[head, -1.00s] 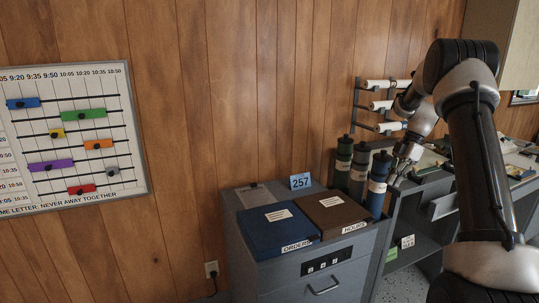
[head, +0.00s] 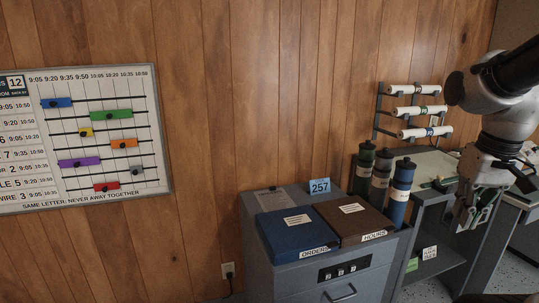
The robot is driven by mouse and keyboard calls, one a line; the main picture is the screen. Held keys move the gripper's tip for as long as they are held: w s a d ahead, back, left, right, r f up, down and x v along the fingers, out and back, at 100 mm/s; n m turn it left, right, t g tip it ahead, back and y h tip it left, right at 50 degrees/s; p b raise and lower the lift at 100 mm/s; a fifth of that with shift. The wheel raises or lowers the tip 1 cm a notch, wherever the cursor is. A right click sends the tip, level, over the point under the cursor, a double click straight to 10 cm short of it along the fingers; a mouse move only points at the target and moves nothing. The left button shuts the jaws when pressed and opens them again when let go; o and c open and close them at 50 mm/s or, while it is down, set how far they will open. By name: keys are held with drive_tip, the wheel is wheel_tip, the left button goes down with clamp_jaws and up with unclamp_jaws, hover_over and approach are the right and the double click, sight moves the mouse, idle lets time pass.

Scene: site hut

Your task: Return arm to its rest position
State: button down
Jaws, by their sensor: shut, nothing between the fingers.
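My gripper (head: 467,222) shows at the right of the head view, pointing down in front of the workbench and shelf unit. Its fingers are shut with nothing seen between them. It hangs to the right of the blue tube and is apart from it. My arm comes in from the right edge, and most of it is out of the picture.
A grey cabinet (head: 372,268) bears a blue ORDERS box (head: 290,240), a brown HOURS box (head: 345,222) and a 257 card (head: 319,188). Green, grey and blue (head: 399,195) tubes stand beside it. Paper rolls (head: 415,110) hang on the wall. A schedule board (head: 100,140) is at left.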

drive_tip(key=s+a+r+t, duration=0.1)
drive_tip(key=s, duration=0.1)
drive_tip(key=s+a+r+n+t, duration=0.1)
drive_tip(key=r, duration=0.1)
drive_tip(key=shift+s+a+r+t, duration=0.15)
drive_tip(key=shift+s+r+t, duration=0.05)
drive_tip(key=shift+s+t, duration=0.2)
idle(0.5)
